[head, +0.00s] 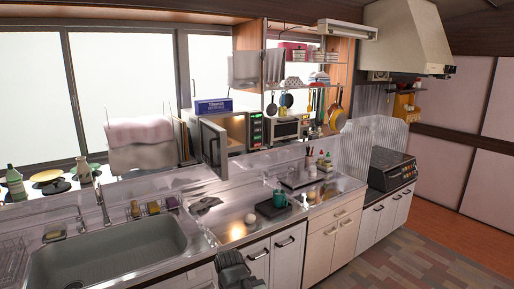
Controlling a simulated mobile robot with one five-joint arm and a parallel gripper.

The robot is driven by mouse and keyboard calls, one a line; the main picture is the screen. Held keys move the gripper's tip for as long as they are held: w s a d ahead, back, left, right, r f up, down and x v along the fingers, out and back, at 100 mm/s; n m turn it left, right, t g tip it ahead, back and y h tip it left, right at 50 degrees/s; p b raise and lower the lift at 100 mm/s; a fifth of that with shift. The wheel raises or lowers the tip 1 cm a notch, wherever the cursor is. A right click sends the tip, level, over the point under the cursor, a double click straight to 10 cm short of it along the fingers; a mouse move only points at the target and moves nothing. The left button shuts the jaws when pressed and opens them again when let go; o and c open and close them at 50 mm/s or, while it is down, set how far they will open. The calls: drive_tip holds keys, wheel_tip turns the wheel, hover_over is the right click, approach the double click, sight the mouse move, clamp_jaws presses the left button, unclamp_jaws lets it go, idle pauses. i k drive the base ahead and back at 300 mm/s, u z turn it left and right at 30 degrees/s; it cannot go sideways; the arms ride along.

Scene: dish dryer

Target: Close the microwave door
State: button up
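The microwave (256,130) stands on the raised ledge behind the counter, with lit displays on its right panel. Its door (213,146) is open and swung out toward me on the left side, showing the lighter interior. A blue and white box lies on top of the microwave. A dark part at the bottom edge looks like my gripper (235,270). It is in front of the lower cabinets, below and well apart from the door. Its fingers are too small and dark to tell whether they are open.
A sink (105,262) with a faucet (101,205) is at the left. A toaster oven (286,129) stands right of the microwave. The floor at the right is clear.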

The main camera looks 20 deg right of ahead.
sight(214, 153)
drive_tip(key=z, duration=0.2)
drive_tip(key=i, duration=1)
drive_tip(key=u, duration=0.05)
